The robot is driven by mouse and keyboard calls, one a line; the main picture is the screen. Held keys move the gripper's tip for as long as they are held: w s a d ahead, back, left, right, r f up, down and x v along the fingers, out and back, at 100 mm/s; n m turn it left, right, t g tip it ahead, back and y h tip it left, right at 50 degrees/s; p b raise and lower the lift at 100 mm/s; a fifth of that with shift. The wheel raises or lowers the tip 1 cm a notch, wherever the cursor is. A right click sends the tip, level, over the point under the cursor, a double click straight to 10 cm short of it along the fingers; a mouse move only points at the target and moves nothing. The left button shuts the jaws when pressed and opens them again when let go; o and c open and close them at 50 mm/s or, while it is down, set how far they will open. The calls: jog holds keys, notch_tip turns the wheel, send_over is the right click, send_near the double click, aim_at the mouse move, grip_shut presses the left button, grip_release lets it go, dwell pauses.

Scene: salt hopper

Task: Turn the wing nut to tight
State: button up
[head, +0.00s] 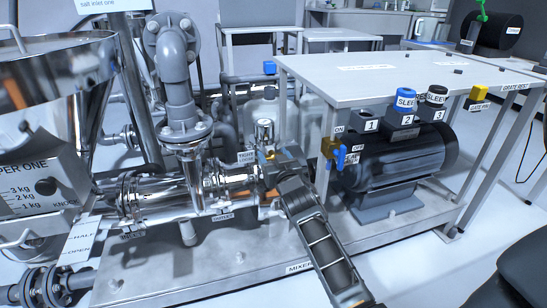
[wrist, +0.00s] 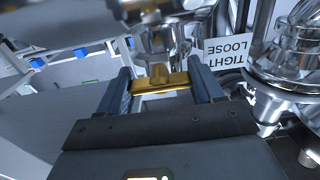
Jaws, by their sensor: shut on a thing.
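The brass wing nut (wrist: 160,80) shows in the wrist view between the two grey fingers of my gripper (wrist: 160,88). Its wings span the gap from finger to finger, and the gripper is shut on it. In the head view my gripper (head: 271,165) is at the pipe fitting above the mixer base, and it mostly hides the wing nut there. A white label reading TIGHT and LOOSE (wrist: 228,51) is beside the nut and upside down in the wrist view. The same label (head: 247,157) is just left of my gripper in the head view.
Shiny pipework (head: 160,190) and a steel hopper (head: 50,70) stand to the left. A black motor (head: 400,158) and a brass valve with a blue handle (head: 340,156) are to the right.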

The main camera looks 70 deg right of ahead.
jog(key=shift+n, duration=0.9)
jog(key=o, duration=1)
jog(key=shift+o, duration=0.2)
jog(key=shift+a, duration=0.1)
jog(key=v, duration=0.7)
jog(key=shift+s+a+p, duration=0.2)
jog(key=shift+s+p, duration=0.1)
